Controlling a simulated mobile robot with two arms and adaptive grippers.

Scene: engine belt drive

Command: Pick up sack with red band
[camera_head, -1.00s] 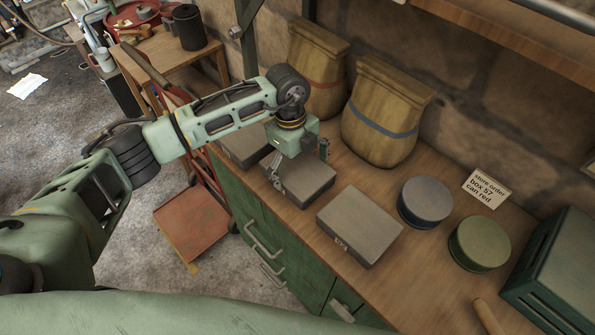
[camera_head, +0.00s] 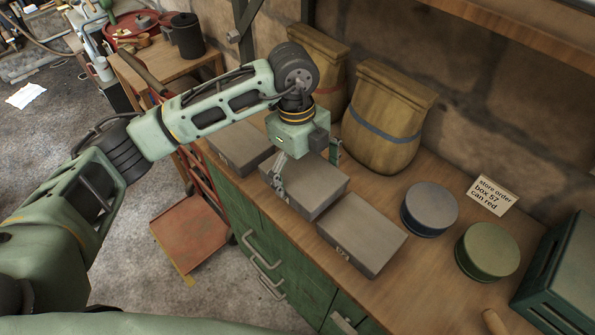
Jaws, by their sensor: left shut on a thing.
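The sack with the red band (camera_head: 318,47) is tan with a folded top and stands against the stone wall at the back of the wooden counter. My left arm hides much of its lower part, and only a little of the red band shows. My left gripper (camera_head: 308,168) is in front of it, pointing down. It is shut on the middle grey box (camera_head: 318,192), one finger at the front side and one at the back. The box looks slightly raised above the counter. My right gripper is not in view.
A sack with a blue band (camera_head: 385,110) stands right of the red-banded one. Grey boxes flank the held one, left (camera_head: 236,146) and right (camera_head: 362,233). Blue (camera_head: 430,205) and green (camera_head: 490,248) round cans and an order card (camera_head: 493,195) are further right.

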